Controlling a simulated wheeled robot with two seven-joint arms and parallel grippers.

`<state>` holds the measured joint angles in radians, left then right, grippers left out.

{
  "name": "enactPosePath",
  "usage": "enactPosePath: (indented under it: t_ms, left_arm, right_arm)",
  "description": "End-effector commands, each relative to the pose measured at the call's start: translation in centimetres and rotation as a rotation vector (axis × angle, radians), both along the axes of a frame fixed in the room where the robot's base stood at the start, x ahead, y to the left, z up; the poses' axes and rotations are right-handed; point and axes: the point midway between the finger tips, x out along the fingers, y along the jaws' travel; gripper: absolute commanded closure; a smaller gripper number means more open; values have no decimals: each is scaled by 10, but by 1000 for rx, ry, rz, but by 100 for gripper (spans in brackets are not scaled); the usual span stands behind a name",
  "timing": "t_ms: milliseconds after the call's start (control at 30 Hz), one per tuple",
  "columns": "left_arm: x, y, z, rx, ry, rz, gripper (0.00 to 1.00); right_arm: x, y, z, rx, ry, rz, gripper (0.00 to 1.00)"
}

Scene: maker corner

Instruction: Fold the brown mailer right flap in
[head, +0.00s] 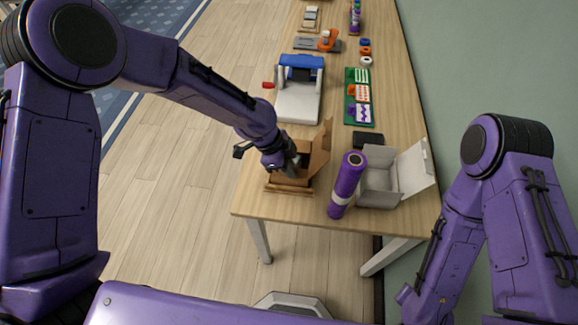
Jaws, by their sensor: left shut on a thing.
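The brown mailer (274,187) is an open cardboard box near the front edge of the table. A tall brown panel (321,148) stands up at its right side. My left gripper (289,171) reaches down into the mailer from the left and is shut on part of it. The fingers and arm hide much of the inside, so I cannot clearly tell which flap is held. My right arm shows at the lower right, but its gripper is not in view.
A white and blue machine with a red handle (298,102) is behind the mailer. A green board (350,114) lies farther right.

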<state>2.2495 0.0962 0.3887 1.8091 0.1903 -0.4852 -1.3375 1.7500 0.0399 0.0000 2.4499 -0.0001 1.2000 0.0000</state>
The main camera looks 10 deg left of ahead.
Motion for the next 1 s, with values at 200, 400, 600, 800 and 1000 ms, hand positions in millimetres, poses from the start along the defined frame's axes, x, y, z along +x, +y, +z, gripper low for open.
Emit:
enactPosePath:
  t_ms: [200, 400, 600, 800, 1000]
  left_arm:
    - [7, 0, 3, -3, 143, 1, 100]
    - [14, 0, -2, -3, 296, 3, 100]
    - [19, 0, -6, -4, 423, 2, 100]
    - [22, 0, -7, -3, 507, 0, 100]
    - [23, 0, -7, -2, 547, 0, 100]
  right_arm:
    - [0, 0, 20, 0, 0, 0, 72]
    - [0, 0, 22, 0, 0, 0, 72]
    - [0, 0, 16, 0, 0, 0, 72]
    - [0, 0, 11, 0, 0, 0, 72]
    - [0, 0, 8, 0, 0, 0, 72]
